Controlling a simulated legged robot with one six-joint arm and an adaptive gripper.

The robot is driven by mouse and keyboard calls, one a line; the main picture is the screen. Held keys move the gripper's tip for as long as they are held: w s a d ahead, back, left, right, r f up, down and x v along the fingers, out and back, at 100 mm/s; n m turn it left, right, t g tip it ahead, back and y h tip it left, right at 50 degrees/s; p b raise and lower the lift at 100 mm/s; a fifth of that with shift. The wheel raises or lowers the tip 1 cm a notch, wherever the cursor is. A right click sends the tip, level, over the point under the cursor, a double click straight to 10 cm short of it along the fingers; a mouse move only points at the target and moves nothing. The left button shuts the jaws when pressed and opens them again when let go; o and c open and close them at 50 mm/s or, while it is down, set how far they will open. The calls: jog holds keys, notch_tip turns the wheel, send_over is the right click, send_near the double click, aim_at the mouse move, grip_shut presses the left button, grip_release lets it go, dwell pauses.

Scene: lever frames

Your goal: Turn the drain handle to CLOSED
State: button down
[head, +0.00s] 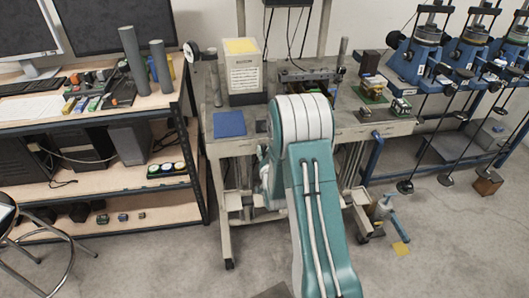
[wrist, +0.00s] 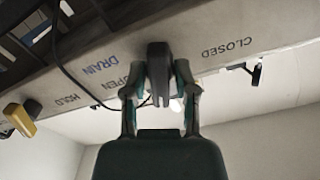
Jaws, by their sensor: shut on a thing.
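In the wrist view a dark drain handle (wrist: 158,72) sticks out from the pale panel edge, between the words OPEN on its left and CLOSED on its right. It is nearer to OPEN. The word DRAIN is printed left of it. My gripper (wrist: 160,88) has one finger on each side of the handle and is shut on it. The handle's pivot is not clearly visible. In the head view my own arm hides the gripper and the handle at the front of the bench (head: 235,148).
A yellow and black handle (wrist: 20,116) is at the left by the word HOLD. A black lever (wrist: 256,74) is at the right, below CLOSED. A thin black cable (wrist: 66,72) hangs left of my gripper. The bench carries a blue pad (head: 229,123) and a box (head: 243,78).

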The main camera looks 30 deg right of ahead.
jog(key=n, duration=0.6)
jog(key=shift+n, duration=0.3)
jog(key=n, duration=0.6)
jog(key=shift+a+f, duration=0.1)
jog(key=shift+a, duration=0.05)
jog(key=shift+n, duration=0.3)
jog(key=c, duration=0.6)
grip_release()
jog(key=v, duration=1.2)
jog(key=shift+w, duration=0.1)
